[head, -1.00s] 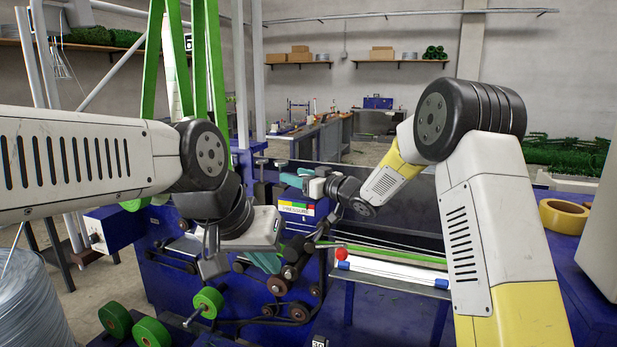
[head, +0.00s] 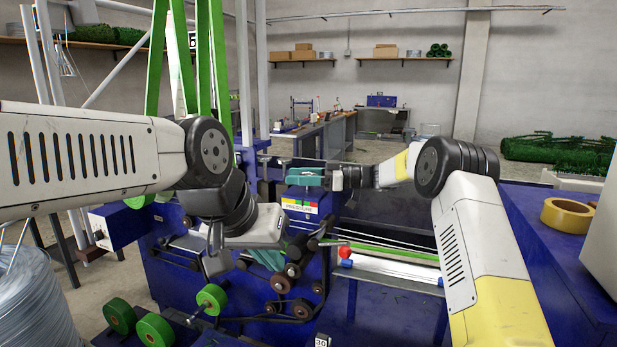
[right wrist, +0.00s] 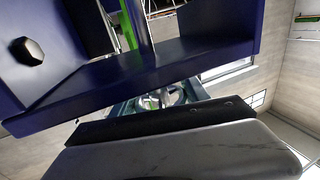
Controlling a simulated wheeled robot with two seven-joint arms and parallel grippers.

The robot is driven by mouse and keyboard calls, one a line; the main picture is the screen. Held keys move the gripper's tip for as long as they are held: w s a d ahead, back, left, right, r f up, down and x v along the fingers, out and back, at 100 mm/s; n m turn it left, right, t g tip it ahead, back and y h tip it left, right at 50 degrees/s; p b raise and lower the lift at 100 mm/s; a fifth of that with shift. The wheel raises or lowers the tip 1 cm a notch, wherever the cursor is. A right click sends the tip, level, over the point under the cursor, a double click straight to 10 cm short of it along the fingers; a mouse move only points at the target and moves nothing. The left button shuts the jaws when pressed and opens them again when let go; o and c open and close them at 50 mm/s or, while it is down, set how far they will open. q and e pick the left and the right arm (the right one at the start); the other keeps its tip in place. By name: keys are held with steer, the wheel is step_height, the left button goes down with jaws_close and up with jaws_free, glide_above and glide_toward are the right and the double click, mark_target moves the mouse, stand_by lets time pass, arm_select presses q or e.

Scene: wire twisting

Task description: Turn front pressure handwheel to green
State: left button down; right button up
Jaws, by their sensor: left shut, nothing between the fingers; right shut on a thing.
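A blue housing carries a PRESSURE label (head: 299,207) with a band of red, yellow and green; no pointer can be made out on it. My right gripper (head: 318,178) reaches in from the right at the top of this housing, beside a teal piece (head: 304,177). It is shut on what seems to be the front pressure handwheel, mostly hidden in the head view. A grey spoked rim, likely this handwheel (right wrist: 172,96), shows small in the right wrist view, partly covered by my gripper. My left gripper (head: 216,263) is shut and empty, low in front of the machine.
Green rollers (head: 154,330) and several dark pulleys sit around my left gripper. A red knob (head: 344,252) stands by the wires on the right. A yellow tape roll (head: 566,216) lies on the blue table (head: 522,228) at the right. Green uprights (head: 217,70) rise behind my left arm.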

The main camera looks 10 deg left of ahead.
steer(key=shift+g, duration=0.4)
steer(key=o, duration=1.4)
steer(key=shift+c, duration=0.2)
steer(key=shift+d, duration=0.1)
steer(key=d, duration=0.5)
steer(key=w+d, duration=0.1)
steer(key=d, duration=0.1)
steer(key=shift+d, duration=0.25)
steer(key=shift+d, duration=0.1)
